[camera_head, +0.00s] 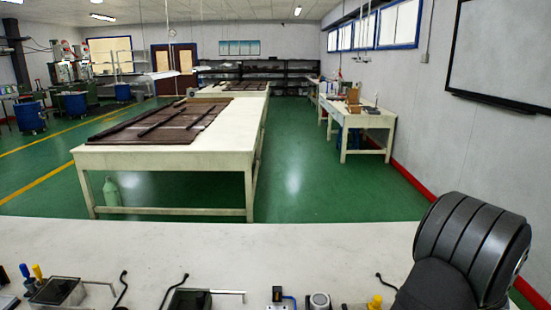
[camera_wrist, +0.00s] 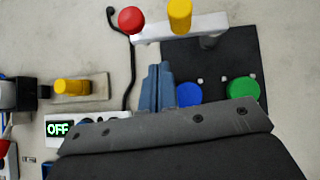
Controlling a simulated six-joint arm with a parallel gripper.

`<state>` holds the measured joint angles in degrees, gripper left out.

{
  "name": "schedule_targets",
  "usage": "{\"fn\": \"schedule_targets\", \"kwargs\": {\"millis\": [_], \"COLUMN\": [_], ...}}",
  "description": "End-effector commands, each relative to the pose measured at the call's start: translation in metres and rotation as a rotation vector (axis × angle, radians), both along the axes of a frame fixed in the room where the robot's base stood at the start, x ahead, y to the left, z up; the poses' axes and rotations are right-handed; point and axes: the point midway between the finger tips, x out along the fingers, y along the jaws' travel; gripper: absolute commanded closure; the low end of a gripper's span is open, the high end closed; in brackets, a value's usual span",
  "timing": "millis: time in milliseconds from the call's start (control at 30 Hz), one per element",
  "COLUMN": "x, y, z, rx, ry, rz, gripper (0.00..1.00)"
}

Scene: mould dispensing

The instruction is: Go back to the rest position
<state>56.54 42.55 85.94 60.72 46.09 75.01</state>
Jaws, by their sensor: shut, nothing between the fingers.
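My gripper (camera_wrist: 158,88) shows in the wrist view, its two blue-grey fingers shut together with nothing between them. It hangs above the work table, over a spot between a box with a display reading OFF (camera_wrist: 59,129) and a black plate (camera_wrist: 215,75). I cannot tell its height above the table. In the head view only a dark, ribbed part of my arm shows at the lower right; the gripper is out of that view.
On the plate are a blue button (camera_wrist: 189,94) and a green button (camera_wrist: 242,88). A red knob (camera_wrist: 131,20) and a yellow knob (camera_wrist: 180,15) stand nearby. The white table (camera_head: 230,250) is clear behind its row of devices. Another yellow knob (camera_wrist: 72,87) lies left.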

Motion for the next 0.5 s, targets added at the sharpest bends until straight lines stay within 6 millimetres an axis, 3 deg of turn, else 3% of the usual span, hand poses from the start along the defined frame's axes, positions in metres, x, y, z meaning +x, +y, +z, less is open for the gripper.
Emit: {"fn": "schedule_targets", "kwargs": {"millis": [100,500], "x": [-0.023,-0.079], "y": [-0.001,0.000], "z": [0.010,0.068], "rx": [0.000,-0.003], "ry": [-0.002,-0.001], "rz": [-0.004,-0.003], "gripper": [1.00,1.00]}}
